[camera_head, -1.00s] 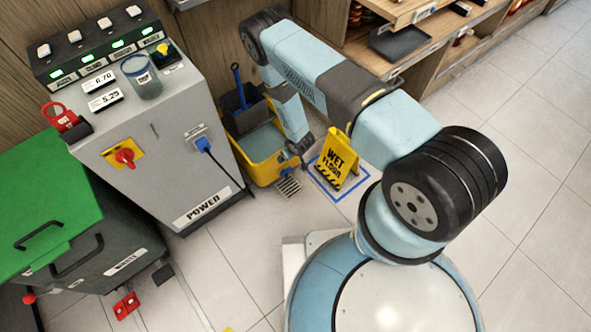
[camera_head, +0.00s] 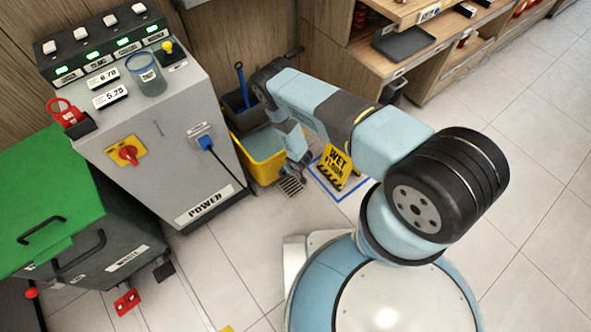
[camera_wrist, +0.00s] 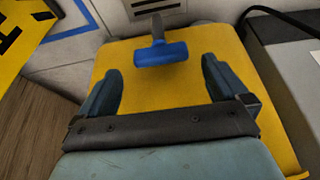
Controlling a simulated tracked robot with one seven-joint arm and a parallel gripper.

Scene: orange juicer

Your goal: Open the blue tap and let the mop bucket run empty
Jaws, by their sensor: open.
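The yellow mop bucket (camera_head: 264,168) stands on the floor beside the grey machine, with greyish water (camera_head: 262,143) in it. Its yellow wall (camera_wrist: 140,98) fills the middle of the wrist view. The blue tap (camera_wrist: 160,55) sticks out from the bucket there, its blue crossbar lying roughly level in the picture. My gripper (camera_wrist: 161,68) is open, with one finger to the left of the tap and one to the right, apart from it. In the head view my gripper (camera_head: 298,168) is low at the bucket's right side, and the tap cannot be made out.
A floor drain grate (camera_head: 291,187) lies in front of the bucket. A yellow wet floor sign (camera_head: 335,167) stands close to the right inside a blue floor outline. The grey machine (camera_head: 165,150) with a power cable is on the left. Open tiled floor lies in front.

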